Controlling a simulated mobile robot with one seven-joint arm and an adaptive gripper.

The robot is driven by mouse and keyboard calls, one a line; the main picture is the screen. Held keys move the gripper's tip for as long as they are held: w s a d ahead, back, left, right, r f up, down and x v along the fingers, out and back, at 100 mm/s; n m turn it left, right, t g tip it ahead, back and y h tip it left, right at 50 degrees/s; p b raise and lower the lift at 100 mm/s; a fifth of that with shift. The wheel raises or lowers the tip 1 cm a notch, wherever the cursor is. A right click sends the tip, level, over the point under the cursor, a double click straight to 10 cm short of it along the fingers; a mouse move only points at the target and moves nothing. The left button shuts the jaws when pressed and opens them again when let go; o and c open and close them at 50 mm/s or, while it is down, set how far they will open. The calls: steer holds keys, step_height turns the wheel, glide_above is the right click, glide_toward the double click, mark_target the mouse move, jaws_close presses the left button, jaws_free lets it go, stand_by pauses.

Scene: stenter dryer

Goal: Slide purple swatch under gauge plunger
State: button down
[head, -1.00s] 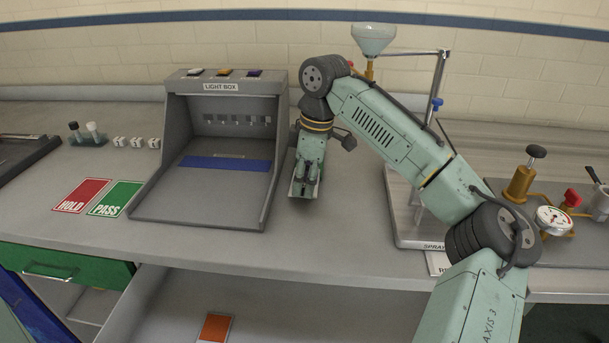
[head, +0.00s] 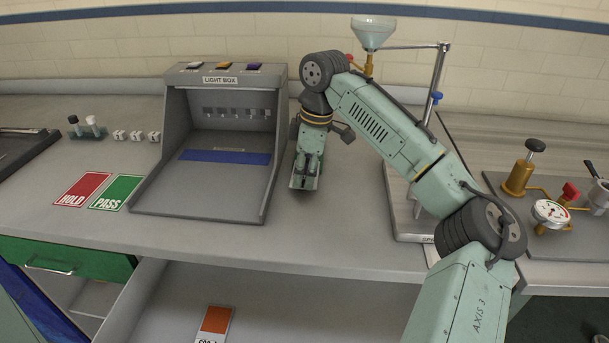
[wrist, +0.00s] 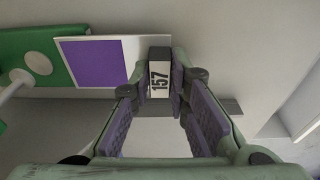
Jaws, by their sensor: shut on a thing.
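The purple swatch (wrist: 98,63) is a card with a purple face, a pale border and a white end marked 157. In the wrist view my gripper (wrist: 161,92) is shut on that marked end, and the purple part extends to the left. In the head view my gripper (head: 304,182) is low over the bench, right of the light box, and the card and green piece are mostly hidden.
The light box (head: 205,185) stands just left of my gripper. A stand with a funnel (head: 373,32) is to the right, and a dial fixture (head: 551,213) is farther right. HOLD (head: 82,189) and PASS (head: 117,192) cards lie left. An orange card (head: 215,320) lies in the open drawer.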

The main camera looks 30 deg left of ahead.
steer(key=shift+w+a, duration=0.2)
steer(key=shift+w, duration=0.25)
steer(key=shift+w, duration=0.15)
steer(key=shift+w+a, duration=0.35)
steer(key=shift+w, duration=0.25)
steer(key=shift+w+a, duration=0.3)
steer(key=shift+w, duration=0.3)
steer(key=shift+w, duration=0.1)
steer(key=shift+w+a, duration=0.3)
steer(key=shift+w, duration=0.25)
steer(key=shift+w+a, duration=0.25)
steer(key=shift+w, duration=0.25)
steer(key=shift+w+a, duration=0.1)
steer(key=shift+w, duration=0.15)
steer(key=c, duration=1.5)
jaws_free()
steer(key=shift+o, duration=0.2)
